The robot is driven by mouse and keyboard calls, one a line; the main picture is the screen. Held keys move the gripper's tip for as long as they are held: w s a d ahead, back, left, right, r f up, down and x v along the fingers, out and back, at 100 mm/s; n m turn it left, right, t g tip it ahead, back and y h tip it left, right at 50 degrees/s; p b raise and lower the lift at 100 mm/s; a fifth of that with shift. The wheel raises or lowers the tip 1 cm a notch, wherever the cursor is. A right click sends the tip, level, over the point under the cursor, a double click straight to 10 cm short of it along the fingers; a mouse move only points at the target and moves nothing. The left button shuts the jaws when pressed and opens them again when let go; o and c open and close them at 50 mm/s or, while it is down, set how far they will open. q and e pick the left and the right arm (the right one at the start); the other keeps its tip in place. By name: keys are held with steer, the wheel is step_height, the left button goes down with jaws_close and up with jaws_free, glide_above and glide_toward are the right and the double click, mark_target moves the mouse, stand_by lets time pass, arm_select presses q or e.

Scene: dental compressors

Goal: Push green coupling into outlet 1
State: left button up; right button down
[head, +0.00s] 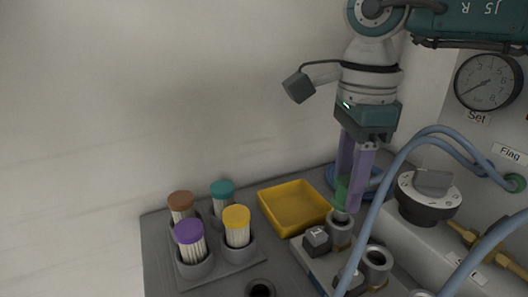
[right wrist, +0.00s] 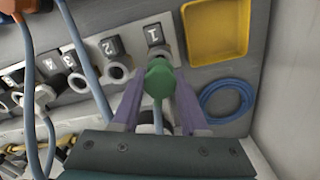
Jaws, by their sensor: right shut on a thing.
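My right gripper (head: 356,190) points down and is shut on the green coupling (head: 342,188). In the right wrist view the coupling (right wrist: 159,78) sits between the two purple fingers of the gripper (right wrist: 157,100). Outlet 1 (head: 340,228) is a grey ring beside the dark block marked 1 (head: 316,239). The coupling's lower end is right at the outlet's mouth; I cannot tell whether it is touching or partly in. In the right wrist view the coupling covers most of outlet 1 (right wrist: 160,54). My left gripper is not in view.
Outlet 2 (head: 377,262) stands close in front. A blue hose (head: 384,185) arcs past the gripper's right side. A yellow tray (head: 293,207) and a rack of brushes with coloured caps (head: 226,262) are to the left. A black knob (head: 428,200) is to the right.

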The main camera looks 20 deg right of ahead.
steer(key=shift+f, duration=0.15)
stand_by(0.4)
steer(key=shift+f+b, duration=1.2)
steer(key=shift+f, duration=0.1)
steer(key=shift+c, duration=1.8)
jaws_free()
steer(key=shift+r, duration=0.1)
step_height(320, 180, up, 10)
steer(key=shift+f+p, duration=0.1)
steer(key=shift+p, duration=0.25)
